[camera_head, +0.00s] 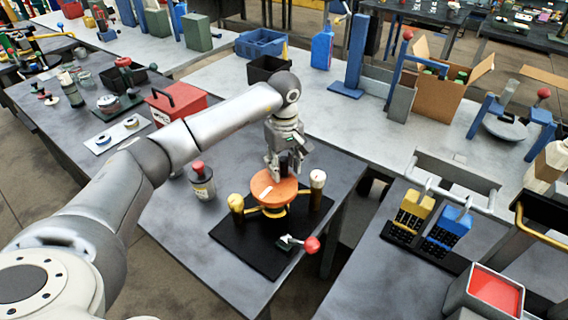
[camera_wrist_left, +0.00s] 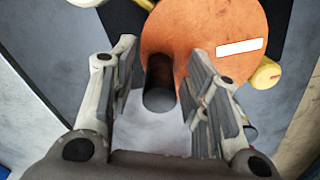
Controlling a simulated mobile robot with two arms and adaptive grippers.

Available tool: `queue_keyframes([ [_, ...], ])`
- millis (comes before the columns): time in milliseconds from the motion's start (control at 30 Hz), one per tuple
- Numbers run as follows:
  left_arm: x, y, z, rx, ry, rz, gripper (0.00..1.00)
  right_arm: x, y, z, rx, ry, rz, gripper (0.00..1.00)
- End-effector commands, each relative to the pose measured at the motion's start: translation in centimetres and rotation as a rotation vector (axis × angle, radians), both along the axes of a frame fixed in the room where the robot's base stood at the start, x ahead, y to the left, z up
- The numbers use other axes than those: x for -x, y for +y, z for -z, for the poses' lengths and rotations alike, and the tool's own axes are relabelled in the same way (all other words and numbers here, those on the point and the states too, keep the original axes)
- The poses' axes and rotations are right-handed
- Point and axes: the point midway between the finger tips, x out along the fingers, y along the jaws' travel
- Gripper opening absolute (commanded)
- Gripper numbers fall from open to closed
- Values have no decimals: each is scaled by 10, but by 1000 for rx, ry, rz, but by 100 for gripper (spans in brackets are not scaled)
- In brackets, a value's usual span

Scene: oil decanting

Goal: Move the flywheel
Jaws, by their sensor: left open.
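My left gripper (camera_head: 284,172) is over the disc's far part, pointing down. In the left wrist view the orange disc (camera_wrist_left: 215,30) lies beyond my open left fingers (camera_wrist_left: 162,70). A dark cylindrical post (camera_wrist_left: 160,85) at the disc's edge shows between the fingers, with gaps on both sides. I cannot tell the fingers' exact height over the disc. My right gripper is not in view.
A dark bottle with a red cap (camera_head: 201,182) stands left of the stand. A white-topped post (camera_head: 317,187) is close on the right, and a red-knobbed lever (camera_head: 311,244) is in front. A red box (camera_head: 175,103) sits behind my left arm. The table's front left is bare.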

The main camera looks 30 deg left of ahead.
Motion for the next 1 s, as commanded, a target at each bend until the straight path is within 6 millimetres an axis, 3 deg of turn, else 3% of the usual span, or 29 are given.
queue_keyframes([
  [133, 0, 0, 0, 0, 0, 0, 42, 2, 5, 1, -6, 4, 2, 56],
  [467, 0, 0, 0, 0, 0, 0, 0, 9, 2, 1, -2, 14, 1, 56],
  [767, 0, 2, 0, 1, -1, -30, 0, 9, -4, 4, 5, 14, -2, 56],
  [1000, -1, 8, 1, 0, -2, -155, 0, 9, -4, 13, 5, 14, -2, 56],
])
